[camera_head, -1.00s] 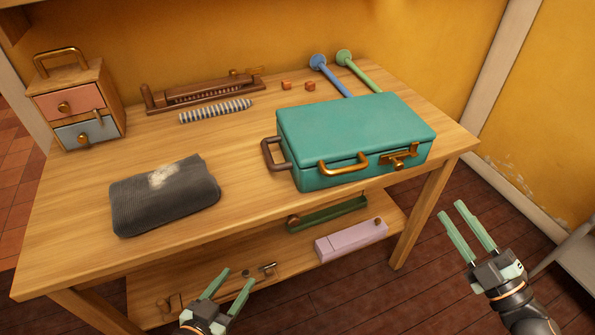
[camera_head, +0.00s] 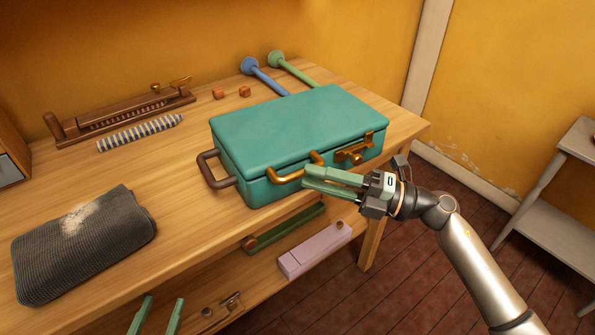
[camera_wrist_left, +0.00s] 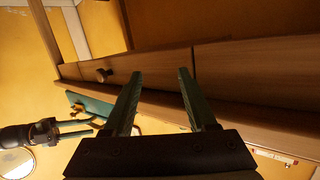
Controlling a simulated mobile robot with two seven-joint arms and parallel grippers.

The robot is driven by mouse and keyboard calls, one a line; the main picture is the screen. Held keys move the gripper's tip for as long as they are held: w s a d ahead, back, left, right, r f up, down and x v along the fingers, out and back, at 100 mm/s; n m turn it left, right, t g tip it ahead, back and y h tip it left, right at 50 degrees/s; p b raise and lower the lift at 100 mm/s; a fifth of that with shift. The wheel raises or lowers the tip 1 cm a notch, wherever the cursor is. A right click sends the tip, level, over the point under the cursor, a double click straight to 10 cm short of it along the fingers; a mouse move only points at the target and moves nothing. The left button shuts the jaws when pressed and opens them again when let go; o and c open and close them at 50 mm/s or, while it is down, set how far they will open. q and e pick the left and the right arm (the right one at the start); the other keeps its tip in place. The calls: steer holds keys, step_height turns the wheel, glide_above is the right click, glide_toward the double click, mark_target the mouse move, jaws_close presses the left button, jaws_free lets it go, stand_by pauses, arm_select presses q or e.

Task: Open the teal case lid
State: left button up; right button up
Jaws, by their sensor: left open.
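The teal case (camera_head: 295,120) lies on the wooden table with its lid shut. Its front has a brass handle (camera_head: 285,179) and, to the right, a brass latch (camera_head: 356,150); a dark brown handle (camera_head: 208,172) is on its left side. My right gripper (camera_head: 304,177) is in front of the case, its fingertips beside the right end of the brass handle; contact is unclear. Its fingers look apart and empty in the left wrist view (camera_wrist_left: 92,126). My left gripper (camera_head: 161,299) is open and empty below the table's front edge; its fingers fill the left wrist view (camera_wrist_left: 158,88).
A dark folded cloth (camera_head: 85,250) lies left of the case. A striped roll (camera_head: 140,132), brown rack (camera_head: 125,112), small orange blocks (camera_head: 244,91) and blue (camera_head: 265,78) and green (camera_head: 292,70) rods lie behind. The lower shelf holds a pink box (camera_head: 315,250) and green bar (camera_head: 285,228).

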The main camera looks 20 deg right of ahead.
mark_target(299, 170)
steer(key=shift+x, duration=1.9)
jaws_close()
